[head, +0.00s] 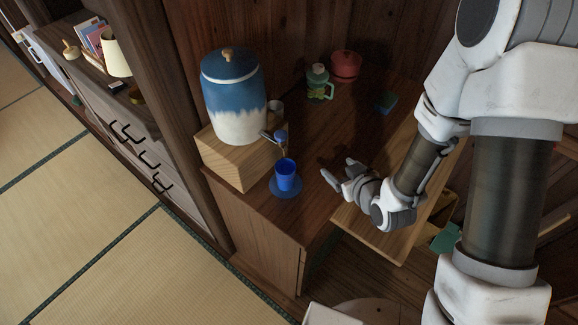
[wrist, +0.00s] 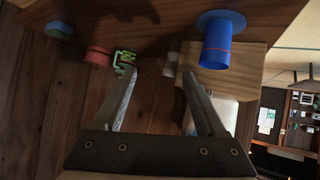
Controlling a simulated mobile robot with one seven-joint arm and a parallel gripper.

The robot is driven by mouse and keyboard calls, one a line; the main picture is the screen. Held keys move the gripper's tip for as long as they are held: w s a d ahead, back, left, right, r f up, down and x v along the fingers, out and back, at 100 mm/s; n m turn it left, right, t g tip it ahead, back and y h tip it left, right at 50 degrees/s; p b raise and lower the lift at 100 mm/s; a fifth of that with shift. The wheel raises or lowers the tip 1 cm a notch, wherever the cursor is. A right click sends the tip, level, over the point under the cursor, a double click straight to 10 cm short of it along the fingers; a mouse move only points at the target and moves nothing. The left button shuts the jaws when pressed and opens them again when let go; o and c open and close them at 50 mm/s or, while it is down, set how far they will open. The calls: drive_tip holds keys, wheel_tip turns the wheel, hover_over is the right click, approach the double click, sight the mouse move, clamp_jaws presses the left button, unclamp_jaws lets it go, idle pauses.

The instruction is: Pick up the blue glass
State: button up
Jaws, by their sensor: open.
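The blue glass (head: 286,172) stands upright on a round blue coaster (head: 274,190) near the front edge of the wooden cabinet top, below the dispenser's tap.
A blue-and-white dispenser (head: 233,95) stands on a wood block (head: 240,160) behind and left of the glass; its tap (head: 280,137) juts out above it. A green mug (head: 318,85), red pot (head: 345,66) and blue block (head: 385,102) are farther back.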

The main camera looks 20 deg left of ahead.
sight(290, 179)
drive_tip(key=s+a+f+y+b, duration=0.1)
drive_tip(key=s+a+f, duration=0.2)
drive_tip(key=s+a+f+y+b, duration=0.1)
drive_tip(key=s+a+f+y, duration=0.1)
drive_tip(key=s+a, duration=0.1)
drive_tip(key=shift+s+f+n, duration=0.35)
drive_tip(key=shift+f+n, duration=0.05)
drive_tip(key=b+x, duration=0.5)
drive_tip(key=b, duration=0.4)
drive_tip(key=shift+a+b, duration=0.2)
drive_tip(key=shift+b, duration=0.15)
drive_tip(key=w+a+b, duration=0.1)
drive_tip(key=b, duration=0.3)
drive_tip(key=shift+f+y+b, duration=0.3)
drive_tip(key=shift+a+b, duration=0.1)
drive_tip(key=shift+b, duration=0.4)
drive_tip(key=b, duration=0.3)
drive_tip(key=shift+w+a+f, duration=0.15)
drive_tip(key=shift+w+a, duration=0.05)
